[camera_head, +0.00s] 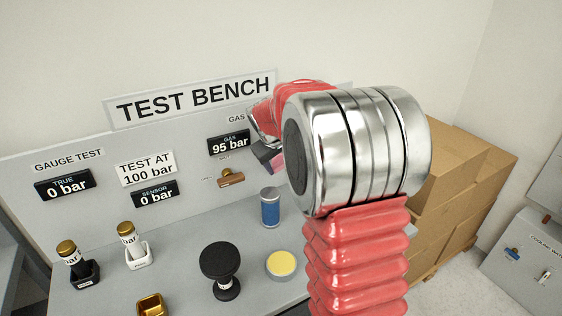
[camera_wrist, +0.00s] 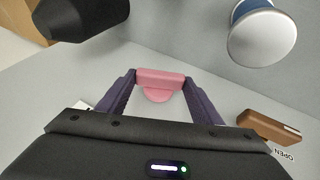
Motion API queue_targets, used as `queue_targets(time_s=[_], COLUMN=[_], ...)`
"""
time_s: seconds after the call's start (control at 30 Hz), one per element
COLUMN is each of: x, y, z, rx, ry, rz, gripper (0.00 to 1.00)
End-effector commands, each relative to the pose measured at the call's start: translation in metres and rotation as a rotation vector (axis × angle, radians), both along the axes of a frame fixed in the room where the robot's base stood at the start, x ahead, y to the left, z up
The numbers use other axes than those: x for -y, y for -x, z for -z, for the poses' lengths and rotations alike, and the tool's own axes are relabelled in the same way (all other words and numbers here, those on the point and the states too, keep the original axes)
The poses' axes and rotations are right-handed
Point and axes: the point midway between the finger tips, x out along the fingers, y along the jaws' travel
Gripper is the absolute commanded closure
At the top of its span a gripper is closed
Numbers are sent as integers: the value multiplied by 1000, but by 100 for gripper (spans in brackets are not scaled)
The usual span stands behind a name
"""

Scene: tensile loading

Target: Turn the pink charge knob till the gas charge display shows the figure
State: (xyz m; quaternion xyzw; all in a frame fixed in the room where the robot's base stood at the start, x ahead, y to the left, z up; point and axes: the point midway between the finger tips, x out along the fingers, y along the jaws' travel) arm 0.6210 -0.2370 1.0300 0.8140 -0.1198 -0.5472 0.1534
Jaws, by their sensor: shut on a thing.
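The pink charge knob (camera_wrist: 157,93) is between the two dark purple fingers of my gripper (camera_wrist: 160,79) in the wrist view. The fingers are shut on its bar, one at each end. In the head view my gripper (camera_head: 268,156) is at the right part of the panel, and my arm hides most of the knob. The black gas display (camera_head: 229,142) reads 95 bar. A white sign (camera_head: 147,168) reads TEST AT 100 bar. The true display (camera_head: 65,184) and the sensor display (camera_head: 155,193) both read 0 bar.
A brown lever (camera_head: 230,178) sits below the gas display, close to my gripper. A blue cylinder (camera_head: 270,208), a black knob-topped post (camera_head: 221,268) and a yellow disc (camera_head: 281,264) stand on the bench. Two gold-capped gauges are at left. Cardboard boxes (camera_head: 458,190) stand at right.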

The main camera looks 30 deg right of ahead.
Motion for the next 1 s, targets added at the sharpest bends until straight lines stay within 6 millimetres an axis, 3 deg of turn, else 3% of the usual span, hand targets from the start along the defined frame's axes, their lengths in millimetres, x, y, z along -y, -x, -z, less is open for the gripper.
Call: queue_targets(time_s=[1.0], x=[-4], y=[1], z=[3], rx=[-7], ry=[131], rz=[2], gripper=[63])
